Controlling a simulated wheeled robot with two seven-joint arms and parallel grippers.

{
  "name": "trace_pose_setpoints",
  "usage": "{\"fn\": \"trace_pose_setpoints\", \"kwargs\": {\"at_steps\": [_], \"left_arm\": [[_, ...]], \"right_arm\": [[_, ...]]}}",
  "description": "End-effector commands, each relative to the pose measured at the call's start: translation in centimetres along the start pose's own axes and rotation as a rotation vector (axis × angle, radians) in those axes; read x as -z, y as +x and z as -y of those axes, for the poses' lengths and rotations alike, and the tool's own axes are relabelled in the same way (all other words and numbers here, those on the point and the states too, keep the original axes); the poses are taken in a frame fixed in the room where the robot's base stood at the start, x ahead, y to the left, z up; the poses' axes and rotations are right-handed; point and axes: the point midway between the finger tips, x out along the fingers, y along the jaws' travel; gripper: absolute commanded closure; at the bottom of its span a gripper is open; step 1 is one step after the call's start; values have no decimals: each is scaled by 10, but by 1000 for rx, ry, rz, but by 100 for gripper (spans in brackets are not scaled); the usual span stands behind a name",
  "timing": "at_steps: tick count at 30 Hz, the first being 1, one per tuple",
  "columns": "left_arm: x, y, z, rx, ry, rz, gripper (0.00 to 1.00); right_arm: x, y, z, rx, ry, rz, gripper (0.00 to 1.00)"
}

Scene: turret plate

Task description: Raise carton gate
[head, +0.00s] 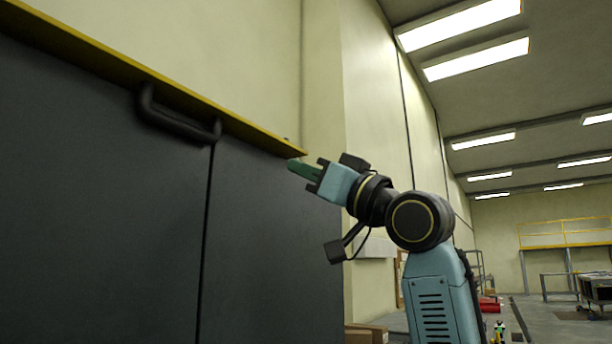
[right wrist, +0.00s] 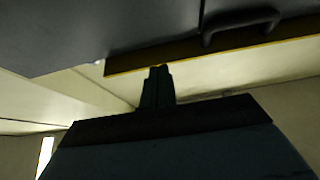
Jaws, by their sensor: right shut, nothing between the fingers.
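The gate is a large dark grey panel (head: 100,200) on the left of the head view, with a yellow strip (head: 60,38) along its top edge. A black bar handle (head: 178,122) is fixed near the top of the panel; it also shows in the right wrist view (right wrist: 240,24). My right gripper (head: 292,165) is shut and empty, its green fingers at the right end of the yellow strip, right of the handle. In the right wrist view its fingertips (right wrist: 158,68) point at the strip's edge; I cannot tell whether they touch it. My left gripper is not in view.
A pale wall (head: 320,90) stands behind the panel. Cardboard boxes (head: 368,333) sit low, right of the panel. Red items (head: 489,305), a cart (head: 598,290) and a yellow railing (head: 565,233) are far back at the right. The air right of my arm looks open.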

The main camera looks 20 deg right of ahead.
Motion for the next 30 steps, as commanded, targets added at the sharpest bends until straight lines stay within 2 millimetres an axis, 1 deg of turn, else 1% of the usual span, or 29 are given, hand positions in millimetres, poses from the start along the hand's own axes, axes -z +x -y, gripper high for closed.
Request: {"fn": "trace_pose_setpoints", "kwargs": {"at_steps": [30], "left_arm": [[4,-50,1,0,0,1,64]], "right_arm": [[0,72,0,-1,1,3,100]]}}
